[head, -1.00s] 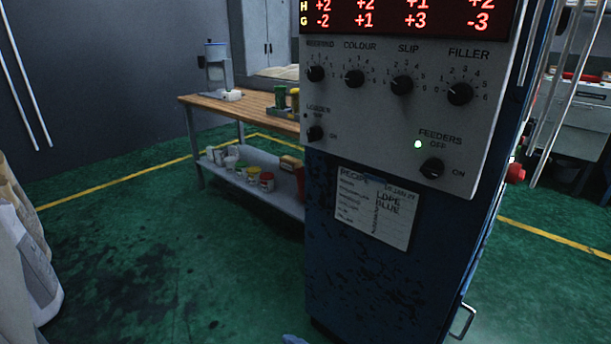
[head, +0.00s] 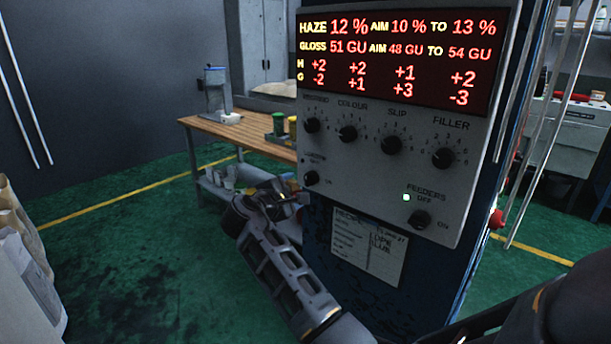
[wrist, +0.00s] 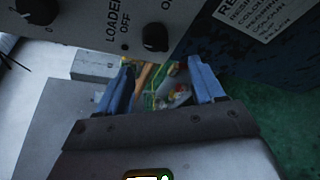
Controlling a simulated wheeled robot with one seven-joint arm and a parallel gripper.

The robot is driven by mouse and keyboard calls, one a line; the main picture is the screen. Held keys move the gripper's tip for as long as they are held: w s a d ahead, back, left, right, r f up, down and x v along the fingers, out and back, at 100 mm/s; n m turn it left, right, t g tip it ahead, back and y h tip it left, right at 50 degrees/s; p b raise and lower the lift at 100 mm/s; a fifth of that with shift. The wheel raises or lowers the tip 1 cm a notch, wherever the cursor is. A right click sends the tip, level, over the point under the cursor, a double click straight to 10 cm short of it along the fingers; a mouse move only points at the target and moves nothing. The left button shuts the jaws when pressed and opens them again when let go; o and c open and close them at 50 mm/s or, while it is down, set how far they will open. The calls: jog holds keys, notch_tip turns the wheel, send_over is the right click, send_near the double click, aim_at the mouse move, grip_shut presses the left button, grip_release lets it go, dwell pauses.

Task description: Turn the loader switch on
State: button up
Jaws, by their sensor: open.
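The loader switch (head: 311,178) is a small black knob at the lower left of the grey control panel (head: 375,190). It also shows at the top of the wrist view (wrist: 155,38), with LOADER, OFF and part of ON printed around it. Which way its pointer faces is too small to tell. A small dark dot sits beside its OFF label. My gripper (wrist: 163,84) is open and empty, its two blue fingers just below the knob in the wrist view and apart from it. In the head view my gripper is small and dark, at the panel's lower left edge.
The feeders switch (head: 420,219), with a lit lamp by OFF, sits at the panel's lower right. Four-dial row includes the filler dial (head: 443,158). A red display (head: 400,60) is above, a recipe sheet (head: 368,247) below. A wooden bench (head: 235,130) stands behind left.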

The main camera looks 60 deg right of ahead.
aim_at(306, 181)
jog(key=shift+r+p+x, duration=0.2)
jog(key=shift+x, duration=1.8)
jog(key=shift+r+p+x, duration=0.2)
jog(key=shift+x, duration=1.8)
jog(key=shift+d, duration=0.1)
jog(key=c, duration=1)
